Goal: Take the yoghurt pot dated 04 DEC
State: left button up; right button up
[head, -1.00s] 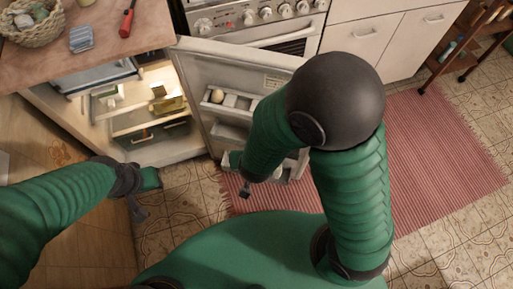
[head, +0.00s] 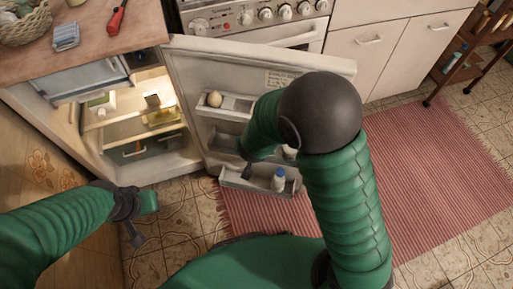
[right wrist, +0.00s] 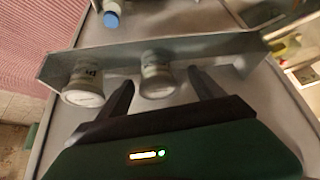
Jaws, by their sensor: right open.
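Two whitish pots stand side by side behind the rail of a fridge door shelf (right wrist: 215,52) in the right wrist view. The left pot (right wrist: 84,86) has dark print on its side, too small to read. The other pot (right wrist: 157,76) shows no readable date. My right gripper (right wrist: 161,79) is open, its fingers on either side of this second pot; I cannot tell whether they touch it. In the head view my right gripper (head: 247,172) is at the open fridge door (head: 195,75), partly hidden by my arm. My left gripper (head: 137,237) is low over the floor; its jaws are unclear.
A blue-capped bottle (head: 278,180) stands in the lowest door shelf. An egg (head: 214,99) sits in the upper one. The lit fridge interior (head: 150,100) is left of the door. A worktop (head: 90,25) overhangs it. A red rug (head: 420,180) covers the floor at right.

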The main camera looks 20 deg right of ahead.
jog(key=shift+x, duration=1.1)
jog(key=shift+s, duration=0.15)
jog(key=c, duration=1.6)
jog(key=shift+r, duration=0.1)
